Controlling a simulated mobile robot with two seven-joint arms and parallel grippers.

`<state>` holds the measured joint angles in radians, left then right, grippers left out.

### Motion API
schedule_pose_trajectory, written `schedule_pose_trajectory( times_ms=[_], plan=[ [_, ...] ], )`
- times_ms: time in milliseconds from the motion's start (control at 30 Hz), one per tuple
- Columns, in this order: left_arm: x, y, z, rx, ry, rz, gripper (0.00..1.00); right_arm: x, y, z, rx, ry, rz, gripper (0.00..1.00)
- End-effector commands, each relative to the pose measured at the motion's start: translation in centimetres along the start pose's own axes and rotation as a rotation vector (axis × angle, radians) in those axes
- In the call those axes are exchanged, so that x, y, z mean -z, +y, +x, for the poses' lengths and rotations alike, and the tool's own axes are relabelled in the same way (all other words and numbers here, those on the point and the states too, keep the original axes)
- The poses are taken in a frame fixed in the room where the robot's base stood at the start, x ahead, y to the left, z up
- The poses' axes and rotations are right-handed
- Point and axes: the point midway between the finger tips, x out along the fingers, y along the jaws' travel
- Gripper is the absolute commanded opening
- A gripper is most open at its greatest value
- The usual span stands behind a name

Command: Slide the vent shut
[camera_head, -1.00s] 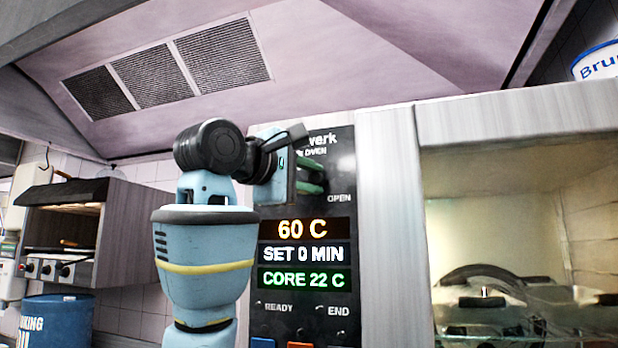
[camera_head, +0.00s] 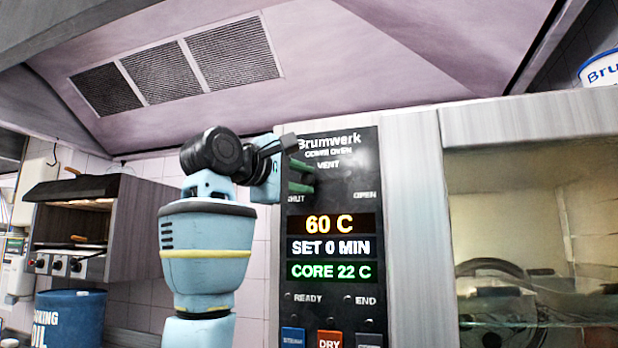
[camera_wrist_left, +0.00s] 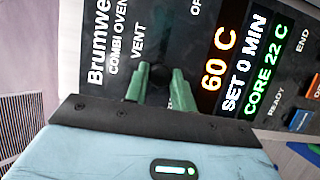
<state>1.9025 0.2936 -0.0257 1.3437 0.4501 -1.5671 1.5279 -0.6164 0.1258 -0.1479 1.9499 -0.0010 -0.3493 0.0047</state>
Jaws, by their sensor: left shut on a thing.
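The combi oven's black control panel (camera_head: 330,255) carries a VENT label with SHUT at the left and OPEN at the right. The dark vent knob (camera_wrist_left: 158,74) shows in the left wrist view between the green fingers of my left gripper (camera_wrist_left: 158,84). In the head view my left gripper (camera_head: 306,178) is at the left part of the vent row, just above the SHUT label and well left of OPEN. It is shut on the knob. The fingers and hand hide the knob in the head view. My right gripper is not in view.
The display (camera_head: 330,248) reads 60 C, SET 0 MIN and CORE 22 C, with buttons below. A glass-fronted oven chamber (camera_head: 530,230) is at the right. A hood with vent grilles (camera_head: 180,70) hangs above. A blue drum (camera_head: 68,318) stands at lower left.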

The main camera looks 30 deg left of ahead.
Motion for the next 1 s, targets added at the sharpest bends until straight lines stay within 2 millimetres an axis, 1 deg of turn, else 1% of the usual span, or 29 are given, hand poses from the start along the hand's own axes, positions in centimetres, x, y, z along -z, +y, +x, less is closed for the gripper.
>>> schedule_pose_trajectory(
  times_ms=[167, 200, 333, 667, 767, 1000],
  plan=[
    [0.2, 0.2, -0.1, -0.006, 0.006, -0.001, 0.00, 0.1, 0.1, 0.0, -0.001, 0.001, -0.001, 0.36],
    [0.2, 0.2, -0.1, -0.007, 0.006, -0.001, 0.29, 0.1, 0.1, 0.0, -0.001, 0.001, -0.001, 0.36],
    [0.1, 0.2, -0.1, -0.005, 0.004, -0.001, 0.46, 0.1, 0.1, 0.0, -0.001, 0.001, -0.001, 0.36],
    [0.0, 0.1, -0.3, -0.003, 0.002, 0.000, 0.46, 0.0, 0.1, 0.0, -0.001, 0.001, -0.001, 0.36],
    [0.0, 0.1, -1.2, -0.006, 0.002, 0.001, 0.46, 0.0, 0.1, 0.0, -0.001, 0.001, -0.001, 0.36],
    [0.1, 0.1, -5.1, -0.007, 0.003, 0.000, 0.46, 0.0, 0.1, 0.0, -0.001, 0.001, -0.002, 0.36]
  ],
)
